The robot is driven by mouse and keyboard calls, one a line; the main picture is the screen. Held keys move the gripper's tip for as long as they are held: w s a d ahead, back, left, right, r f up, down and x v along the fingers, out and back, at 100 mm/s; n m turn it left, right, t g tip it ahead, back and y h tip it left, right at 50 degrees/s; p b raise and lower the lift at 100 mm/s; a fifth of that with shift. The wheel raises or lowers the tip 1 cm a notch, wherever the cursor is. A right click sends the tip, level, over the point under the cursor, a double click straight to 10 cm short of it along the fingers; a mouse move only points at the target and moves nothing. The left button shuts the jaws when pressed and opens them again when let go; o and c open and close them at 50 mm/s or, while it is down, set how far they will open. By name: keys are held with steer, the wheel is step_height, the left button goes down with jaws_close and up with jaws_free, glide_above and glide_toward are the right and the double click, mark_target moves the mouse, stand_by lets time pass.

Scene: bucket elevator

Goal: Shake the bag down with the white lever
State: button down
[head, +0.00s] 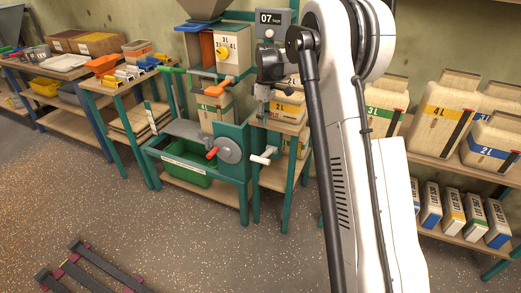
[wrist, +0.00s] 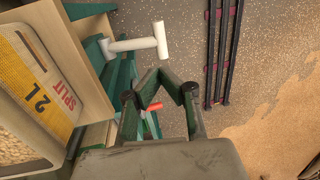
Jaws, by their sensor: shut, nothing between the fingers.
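The white lever (head: 264,156) sticks out from the right side of the green machine frame, low beside the round grey disc. In the wrist view the white lever (wrist: 133,44) ends in a T-shaped grip, ahead and a little left of my fingers. My gripper (head: 261,112) hangs above the lever in the head view, apart from it. In the wrist view my gripper (wrist: 160,72) has its fingertips together with nothing between them. A bag marked 4 L (head: 214,112) stands upright in the machine under the spout, partly hidden by the frame.
An orange-red handle (head: 212,153) sits left of the disc, above a green bin (head: 186,168). Filled bags (head: 292,104) stand on a side table right of the machine; a 2 L bag (wrist: 40,90) is close in the wrist view. Dark rails (head: 85,268) lie on the otherwise clear floor.

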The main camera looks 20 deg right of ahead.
mark_target(261, 157)
steer(key=shift+w+d+r, duration=0.1)
steer(key=shift+d+r, duration=0.1)
steer(key=shift+r, duration=0.1)
steer(key=f+b, duration=0.1)
steer(key=f, duration=0.3)
steer(key=s+a+f, duration=0.1)
steer(key=f, duration=0.4)
steer(key=a+f+b, duration=0.1)
steer(key=f, duration=0.3)
steer(key=shift+s+f+b, duration=0.3)
steer(key=shift+s+f, duration=0.05)
steer(key=shift+s, duration=0.05)
steer(key=shift+f, duration=0.1)
